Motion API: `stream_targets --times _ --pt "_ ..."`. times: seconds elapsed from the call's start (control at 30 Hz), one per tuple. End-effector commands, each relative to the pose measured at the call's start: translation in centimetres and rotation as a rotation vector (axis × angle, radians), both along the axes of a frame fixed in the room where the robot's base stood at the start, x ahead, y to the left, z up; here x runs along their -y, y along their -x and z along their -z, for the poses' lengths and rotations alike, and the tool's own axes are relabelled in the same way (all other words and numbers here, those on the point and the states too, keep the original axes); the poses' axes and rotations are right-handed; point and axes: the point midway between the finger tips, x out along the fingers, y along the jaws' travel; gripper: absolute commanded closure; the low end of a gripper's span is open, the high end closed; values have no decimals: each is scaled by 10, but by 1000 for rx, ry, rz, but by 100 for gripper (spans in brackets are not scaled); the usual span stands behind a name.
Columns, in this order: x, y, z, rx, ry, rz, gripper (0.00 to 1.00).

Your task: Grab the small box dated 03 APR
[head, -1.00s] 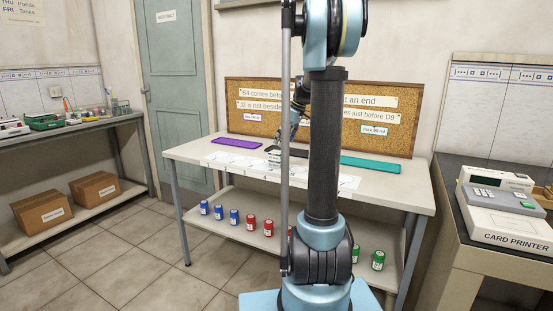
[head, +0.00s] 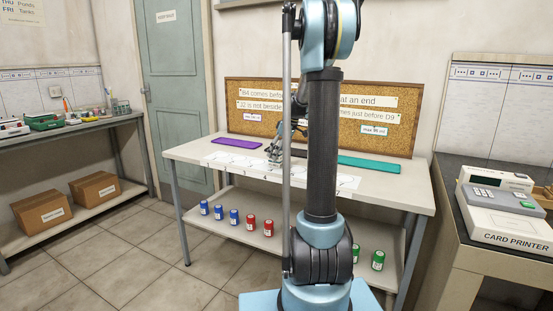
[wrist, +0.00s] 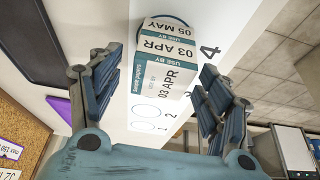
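In the wrist view, a small white box with teal bands (wrist: 165,73) reads 03 APR on two faces. A similar box marked 05 MAY (wrist: 165,30) touches its far side in the picture; I cannot tell for sure whether they are stacked. My gripper (wrist: 161,62) is open, with one finger on each side of the 03 APR box and visible gaps between. In the head view, my gripper (head: 274,152) is low over the white strip on the bench and hides most of the boxes.
The bench (head: 395,190) carries a white strip (head: 232,160) with numbered circles, a purple mat (head: 237,142) and a green mat (head: 370,165). A corkboard (head: 400,140) stands behind. Blue and red jars (head: 250,222) stand on the lower shelf.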

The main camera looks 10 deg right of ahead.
Motion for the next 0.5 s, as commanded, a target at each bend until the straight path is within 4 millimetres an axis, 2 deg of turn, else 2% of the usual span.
stream_targets --times 0.03,0.17,0.2,0.5 --pt "0 0 0 0 0 0 44" --pt "0 0 0 0 0 0 74" --pt "0 0 0 0 0 0 76" --pt "0 0 -1 0 0 0 76"
